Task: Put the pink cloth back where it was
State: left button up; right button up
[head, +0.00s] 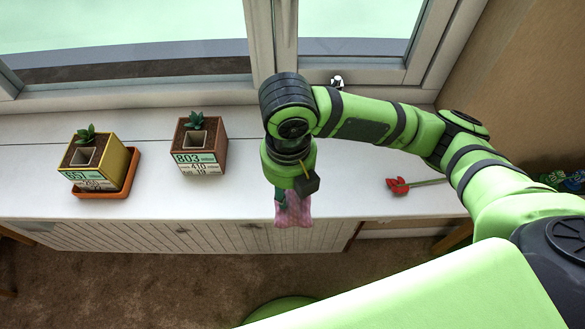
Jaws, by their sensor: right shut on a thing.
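The pink cloth (295,213) hangs from my right gripper (287,194) over the front edge of the white sill top (345,195). The gripper points down and is shut on the cloth, and the wrist above hides the cloth's upper part. I cannot tell whether the cloth touches the sill. My left gripper is not in view.
A yellow plant pot (112,165) sits on an orange saucer (133,172) at the left. A brown pot (214,150) stands nearer the gripper. A red flower-like thing (397,186) lies at the right. A small black-and-white figure (337,81) is by the window.

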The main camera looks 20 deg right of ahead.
jog(key=w+d+f, duration=0.1)
jog(key=w+f, duration=0.1)
jog(key=w, duration=0.1)
jog(key=w+d+f+p, duration=0.1)
jog(key=w+f, duration=0.1)
jog(key=w, duration=0.1)
jog(key=w+d+f, duration=0.1)
jog(key=w+f, duration=0.1)
jog(key=w, duration=0.1)
jog(key=shift+w+d+f+p, duration=0.15)
jog(key=shift+w+d+p, duration=0.2)
notch_tip(320, 180, down, 3)
jog(key=shift+r+p, duration=0.1)
jog(key=shift+p, duration=0.45)
jog(key=shift+f, duration=0.65)
jog(key=o, duration=1)
jog(key=shift+f, duration=0.1)
notch_tip(320, 180, up, 12)
jog(key=b, duration=0.2)
jog(key=shift+b, duration=0.3)
